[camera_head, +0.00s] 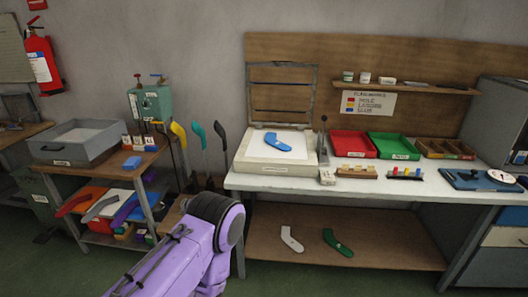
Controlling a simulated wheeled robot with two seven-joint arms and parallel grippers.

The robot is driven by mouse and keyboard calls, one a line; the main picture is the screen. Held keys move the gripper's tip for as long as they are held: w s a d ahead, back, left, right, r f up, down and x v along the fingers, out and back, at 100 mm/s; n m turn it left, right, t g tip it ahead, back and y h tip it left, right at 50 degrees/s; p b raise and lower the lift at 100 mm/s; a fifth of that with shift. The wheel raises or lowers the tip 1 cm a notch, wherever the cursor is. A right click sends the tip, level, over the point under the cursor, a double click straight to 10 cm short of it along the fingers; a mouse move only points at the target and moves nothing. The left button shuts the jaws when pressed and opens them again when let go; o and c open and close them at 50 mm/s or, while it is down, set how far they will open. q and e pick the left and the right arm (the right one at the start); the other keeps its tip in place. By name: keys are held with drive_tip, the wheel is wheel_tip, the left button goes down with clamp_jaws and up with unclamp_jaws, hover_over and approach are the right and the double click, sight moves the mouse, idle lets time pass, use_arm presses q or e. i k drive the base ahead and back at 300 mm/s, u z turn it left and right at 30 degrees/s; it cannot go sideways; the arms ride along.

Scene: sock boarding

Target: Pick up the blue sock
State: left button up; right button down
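A blue sock-shaped piece (278,142) with a small white mark lies flat on the white bed of the pressing machine (262,168). The machine's framed lid stands raised behind it. The blue piece is in full view, with nothing on top of it. A purple arm link of mine reaches up from the bottom, left of centre, and ends below and left of the machine. No gripper fingers show, so neither gripper is in view and nothing is seen touching the blue piece.
A red tray (353,145), a green tray (395,147) and a wooden divided box (445,149) stand right of the machine on the white table (345,187). A grey sock (291,240) and a green sock (337,243) lie on the lower shelf. Upright coloured forms stand left of the machine.

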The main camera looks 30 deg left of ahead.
sight(270, 138)
drive_tip(key=u, duration=0.5)
drive_tip(key=i, duration=0.4)
drive_tip(key=u, duration=0.6)
drive_tip(key=i, duration=0.85)
drive_tip(key=z, duration=0.3)
